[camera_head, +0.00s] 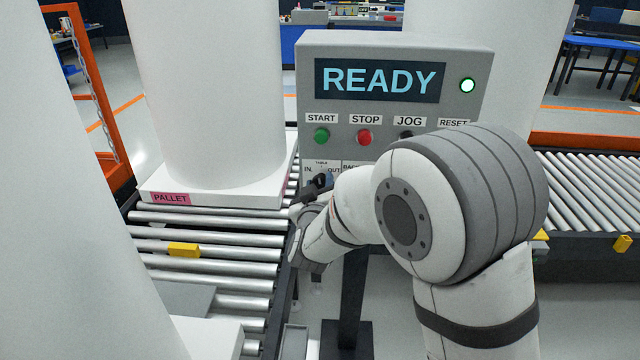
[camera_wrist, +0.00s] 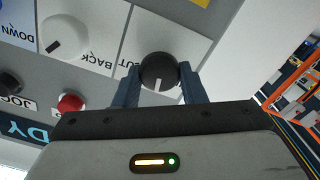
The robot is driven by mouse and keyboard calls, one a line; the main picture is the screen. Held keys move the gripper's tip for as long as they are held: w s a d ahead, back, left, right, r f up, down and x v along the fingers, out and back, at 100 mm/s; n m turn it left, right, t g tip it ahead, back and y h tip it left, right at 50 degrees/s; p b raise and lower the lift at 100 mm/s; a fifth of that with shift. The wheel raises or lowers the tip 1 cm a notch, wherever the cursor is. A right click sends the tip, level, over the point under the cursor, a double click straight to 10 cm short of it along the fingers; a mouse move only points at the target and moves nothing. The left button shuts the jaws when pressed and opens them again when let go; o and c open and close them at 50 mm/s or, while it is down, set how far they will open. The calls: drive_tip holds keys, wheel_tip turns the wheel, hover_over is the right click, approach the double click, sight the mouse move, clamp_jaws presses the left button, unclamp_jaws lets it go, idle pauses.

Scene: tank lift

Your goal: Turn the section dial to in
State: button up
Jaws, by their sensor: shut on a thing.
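The control panel (camera_head: 395,90) shows READY on its display. The dial (camera_wrist: 157,66) is a round black knob on its white plate, with a white pointer mark pointing down in the wrist view, where the lettering is upside down. The end of an OUT label shows beside it; the IN side is hidden there. My gripper (camera_wrist: 160,78) is shut on the dial, one blue finger on each side. In the head view my gripper (camera_head: 318,186) is at the panel's lower left, under IN and OUT labels, and largely covers the dial.
The red STOP button (camera_head: 364,137) and green START button (camera_head: 321,135) are above my gripper. A roller conveyor (camera_head: 205,245) with a white pallet (camera_head: 235,197) and tall white tank lies left.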

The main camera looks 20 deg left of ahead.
drive_tip(key=n+p, duration=0.1)
drive_tip(key=n, duration=0.3)
drive_tip(key=shift+r+n, duration=0.1)
drive_tip(key=shift+n, duration=0.2)
drive_tip(key=shift+a+n+p, duration=0.1)
drive_tip(key=shift+n+p, duration=0.95)
drive_tip(key=shift+n, duration=1.55)
drive_tip(key=shift+f, duration=0.2)
drive_tip(key=o, duration=1)
drive_tip(key=v, duration=0.7)
drive_tip(key=shift+s+b, duration=0.3)
drive_tip(key=shift+s, duration=0.1)
